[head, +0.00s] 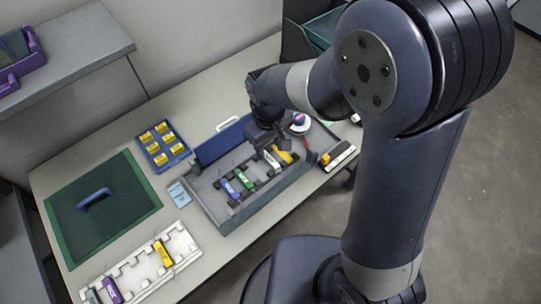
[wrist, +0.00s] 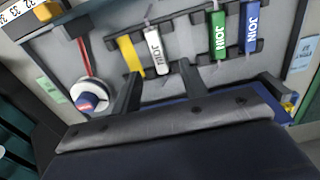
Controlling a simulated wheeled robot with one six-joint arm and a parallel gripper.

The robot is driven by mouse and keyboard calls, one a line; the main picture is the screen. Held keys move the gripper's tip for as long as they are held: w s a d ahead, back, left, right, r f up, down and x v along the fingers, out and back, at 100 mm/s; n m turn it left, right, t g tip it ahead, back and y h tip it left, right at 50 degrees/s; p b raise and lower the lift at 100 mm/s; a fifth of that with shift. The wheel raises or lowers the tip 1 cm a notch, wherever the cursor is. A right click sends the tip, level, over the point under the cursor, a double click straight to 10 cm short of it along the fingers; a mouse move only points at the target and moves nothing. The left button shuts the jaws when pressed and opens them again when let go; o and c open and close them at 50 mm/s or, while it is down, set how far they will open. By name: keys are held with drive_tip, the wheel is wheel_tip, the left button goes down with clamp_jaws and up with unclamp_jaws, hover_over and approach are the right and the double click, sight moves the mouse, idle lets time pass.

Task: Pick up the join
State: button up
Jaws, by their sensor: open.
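A grey tray with a blue lid holds a row of small labelled blocks in black clips. The head view also shows the green block (head: 243,179) and blue block (head: 229,188). My gripper (wrist: 159,72) is open and empty, its two fingers pointing towards the white block, which lies between them in the picture. I cannot tell the remaining gap.
A white-and-blue round item (wrist: 88,98) and a red-handled tool (wrist: 82,52) lie beside the yellow block. To the left are a blue rack of yellow pieces (head: 162,144), a green mat (head: 75,222) and a white holder (head: 135,270) with several blocks.

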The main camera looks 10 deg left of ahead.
sight(270, 159)
drive_tip(key=shift+w+d+f+p, duration=0.1)
drive_tip(key=shift+f+p, duration=0.1)
drive_tip(key=shift+f, duration=1.4)
drive_tip(key=shift+w+f+p, duration=0.1)
drive_tip(key=shift+f+p, duration=0.05)
drive_tip(key=shift+f, duration=1.4)
drive_tip(key=shift+c, duration=0.2)
clamp_jaws()
